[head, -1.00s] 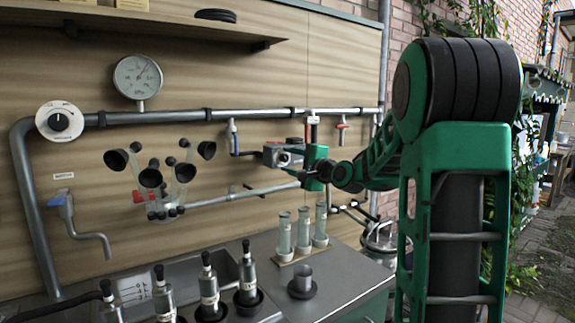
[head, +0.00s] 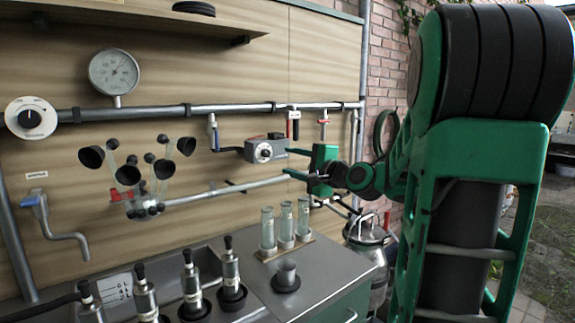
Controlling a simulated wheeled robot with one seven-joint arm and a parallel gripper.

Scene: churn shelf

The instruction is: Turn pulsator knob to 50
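A grey box (head: 258,149) with a round pale dial hangs below the long horizontal pipe in the head view. The dial's small knob (head: 264,153) faces me; its setting is too small to read. I take this box to be the pulsator, though no readable label confirms it. My green gripper (head: 287,161) is just right of the box. Its two fingers point left, one above the other, with a gap between them. They appear empty; whether a fingertip touches the box is unclear. A larger white dial with a black knob (head: 31,119) is at the far left, far from my gripper.
A pressure gauge (head: 114,72) stands on the pipe (head: 225,108). A milking cluster with black cups (head: 128,174) hangs left of the box. Glass tubes (head: 286,225) and several metal bottles (head: 193,286) stand on the counter below. A metal can (head: 366,262) stands right of the counter.

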